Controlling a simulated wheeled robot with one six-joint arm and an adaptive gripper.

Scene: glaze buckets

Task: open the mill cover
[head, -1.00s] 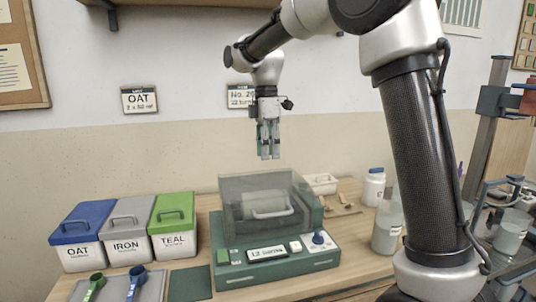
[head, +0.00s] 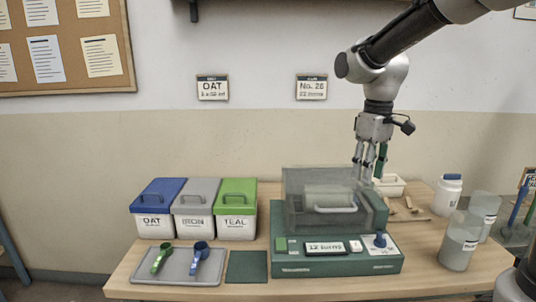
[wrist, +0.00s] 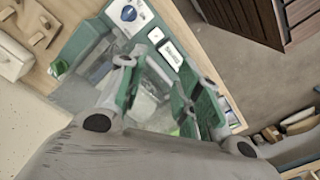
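The mill (head: 420,262) is a green machine with a display, buttons and a blue knob on its front panel. Its cover (head: 300,215) is a see-through grey box with a pale handle (head: 336,210) on its front, and it is down over a pale drum. My gripper (head: 369,178) points down at the cover's upper right corner, its fingers apart and empty. I cannot tell whether it touches the cover. In the wrist view my gripper (wrist: 155,78) has its green-padded fingers spread over the mill (wrist: 187,80), with the knob at the top.
Blue-, grey- and green-lidded bins (head: 195,222) stand left of the mill, behind a tray (head: 178,280) with two scoops. Cloudy jars (head: 460,245) and a white bottle (head: 447,195) stand at the right. A small white bin (head: 390,186) is behind the mill's right side.

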